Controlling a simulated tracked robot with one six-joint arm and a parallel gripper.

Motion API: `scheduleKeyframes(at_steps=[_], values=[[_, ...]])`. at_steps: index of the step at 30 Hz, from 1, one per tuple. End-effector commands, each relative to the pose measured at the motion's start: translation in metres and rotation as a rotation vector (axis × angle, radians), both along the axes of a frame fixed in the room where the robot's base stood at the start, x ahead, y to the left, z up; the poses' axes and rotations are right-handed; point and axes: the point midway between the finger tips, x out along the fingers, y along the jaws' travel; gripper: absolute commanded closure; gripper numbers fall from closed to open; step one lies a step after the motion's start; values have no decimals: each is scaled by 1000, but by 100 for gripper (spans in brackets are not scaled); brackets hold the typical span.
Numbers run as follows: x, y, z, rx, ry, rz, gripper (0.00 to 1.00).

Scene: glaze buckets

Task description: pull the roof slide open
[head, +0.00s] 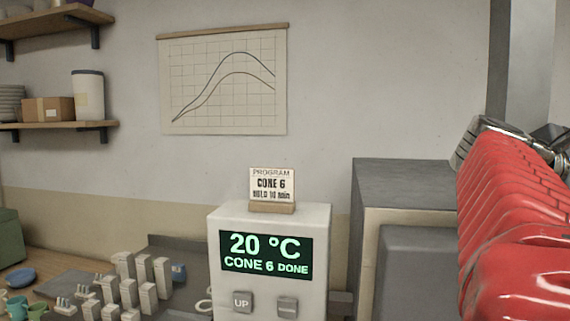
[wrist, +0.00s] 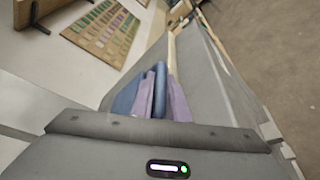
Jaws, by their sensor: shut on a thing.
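In the wrist view, several narrow blue and purple pieces, seemingly the fingers of my gripper (wrist: 155,92), stand close together. They are beside a pale tan strip between grey panels. My gripper is shut on a part there that looks like the roof slide (wrist: 172,58). The fingers hide the contact, so its exact shape is unclear. In the head view, a grey box (head: 385,196) with a flat dark top and tan front edging stands at the right. My red arm is to its right and hides part of it. The fingers are not clear in this view.
A white controller (head: 320,225) reads 20 °C, CONE 6 DONE, with a small program card (head: 272,186) on top. White upright pieces (head: 127,292) crowd the bench at left. Shelves (head: 62,126) hang above. A board of coloured tiles (wrist: 100,32) shows in the wrist view.

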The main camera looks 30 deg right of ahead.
Motion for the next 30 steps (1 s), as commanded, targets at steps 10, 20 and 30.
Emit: scheduleKeyframes(at_steps=[10,20,30], values=[[1,-1,-2,3,0,-1,78],[0,-1,10,2,0,-1,78],[0,0,56,-8,-1,1,78]])
